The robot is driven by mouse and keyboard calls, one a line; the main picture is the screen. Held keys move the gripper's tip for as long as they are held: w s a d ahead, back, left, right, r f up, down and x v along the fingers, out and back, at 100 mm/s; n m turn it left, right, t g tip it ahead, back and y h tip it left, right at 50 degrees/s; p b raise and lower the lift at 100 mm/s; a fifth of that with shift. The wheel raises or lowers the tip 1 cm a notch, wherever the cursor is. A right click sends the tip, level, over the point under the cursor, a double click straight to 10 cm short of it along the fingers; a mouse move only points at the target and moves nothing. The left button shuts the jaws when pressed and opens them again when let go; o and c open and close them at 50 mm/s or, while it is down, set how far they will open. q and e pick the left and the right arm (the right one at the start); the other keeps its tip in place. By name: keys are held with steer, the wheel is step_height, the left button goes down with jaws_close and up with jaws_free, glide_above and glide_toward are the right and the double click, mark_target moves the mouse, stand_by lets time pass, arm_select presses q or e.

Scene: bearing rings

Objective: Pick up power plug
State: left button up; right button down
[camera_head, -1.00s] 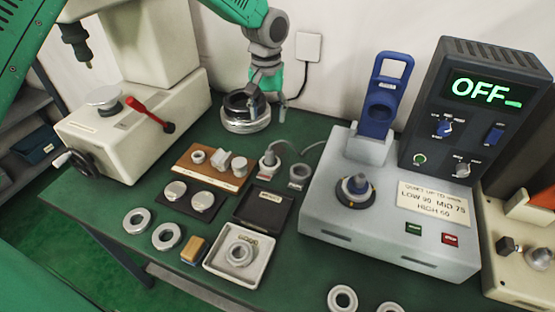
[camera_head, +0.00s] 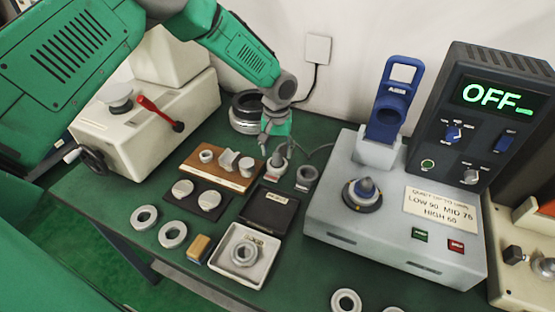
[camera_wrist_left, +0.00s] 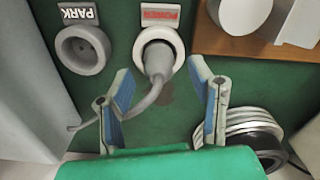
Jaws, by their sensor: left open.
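The power plug (camera_wrist_left: 158,62) is a grey plug with a grey cable. It sits in the round white socket labelled POWER (camera_wrist_left: 160,14) in the left wrist view. In the head view the plug (camera_head: 277,162) stands behind the black tray. An empty grey socket labelled PARK (camera_wrist_left: 82,48) is beside it, also seen in the head view (camera_head: 306,176). My left gripper (camera_head: 276,152) is open above the plug. In the left wrist view its two blue-padded fingers (camera_wrist_left: 161,84) point toward the plug, one on each side, with nothing held. My right gripper is not in view.
A wooden block with parts (camera_head: 222,174) stands left of the plug, and a black tray (camera_head: 268,207) in front. Metal rings (camera_head: 245,115) are stacked behind. A grey tester with a blue clamp (camera_head: 389,112) and OFF display (camera_head: 490,96) is at right.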

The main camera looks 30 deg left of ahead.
arm_select(q)
steer(key=shift+w+f, duration=0.1)
steer(key=shift+f, duration=0.6)
steer(key=shift+r, duration=0.1)
jaws_close()
steer(key=shift+r, duration=0.1)
